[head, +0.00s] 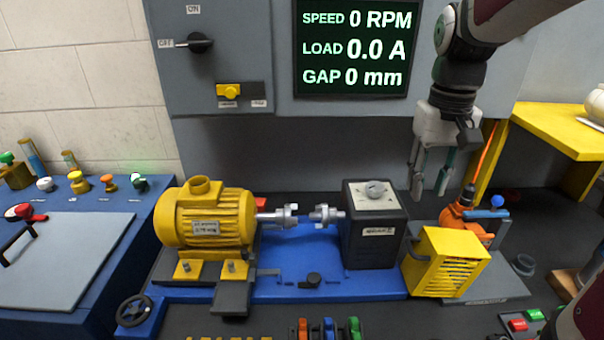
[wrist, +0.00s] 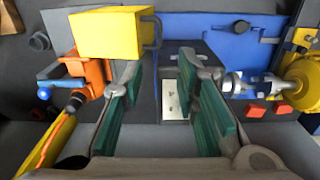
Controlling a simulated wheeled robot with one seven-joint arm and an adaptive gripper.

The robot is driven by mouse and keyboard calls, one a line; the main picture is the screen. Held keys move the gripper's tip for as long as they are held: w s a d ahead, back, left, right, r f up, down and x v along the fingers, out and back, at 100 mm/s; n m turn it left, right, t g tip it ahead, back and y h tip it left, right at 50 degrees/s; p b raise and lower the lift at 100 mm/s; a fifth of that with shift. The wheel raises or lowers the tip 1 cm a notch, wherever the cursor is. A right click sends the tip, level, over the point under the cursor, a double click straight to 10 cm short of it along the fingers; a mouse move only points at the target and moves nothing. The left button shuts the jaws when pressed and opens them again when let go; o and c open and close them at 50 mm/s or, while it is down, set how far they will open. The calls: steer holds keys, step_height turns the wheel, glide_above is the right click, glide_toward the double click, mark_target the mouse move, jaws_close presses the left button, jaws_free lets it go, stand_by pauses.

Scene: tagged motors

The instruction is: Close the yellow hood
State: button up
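The yellow hood (head: 445,262), a slatted box-shaped cover, sits to the right of the dark grey gearbox-like block (head: 374,230). In the wrist view the hood (wrist: 112,32) is at the upper left, with a thin dark handle at its right side. The shaft coupling (head: 300,215) between the yellow motor (head: 203,222) and the grey block is uncovered. My gripper (head: 430,188) is open and empty, above and behind the block and hood. In the wrist view its green-padded fingers (wrist: 160,78) are spread apart. Any hinge of the hood is unclear.
An orange device with a blue knob (head: 472,215) stands behind the hood. A yellow table (head: 556,130) is at the right. A panel with a screen (head: 352,48) rises behind. Coloured levers (head: 328,328) line the front edge.

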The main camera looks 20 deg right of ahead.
mark_target(410, 245)
steer(key=f, duration=1.4)
steer(key=shift+d+f+b, duration=0.15)
steer(key=shift+d+b, duration=0.05)
steer(key=shift+b, duration=0.2)
jaws_close()
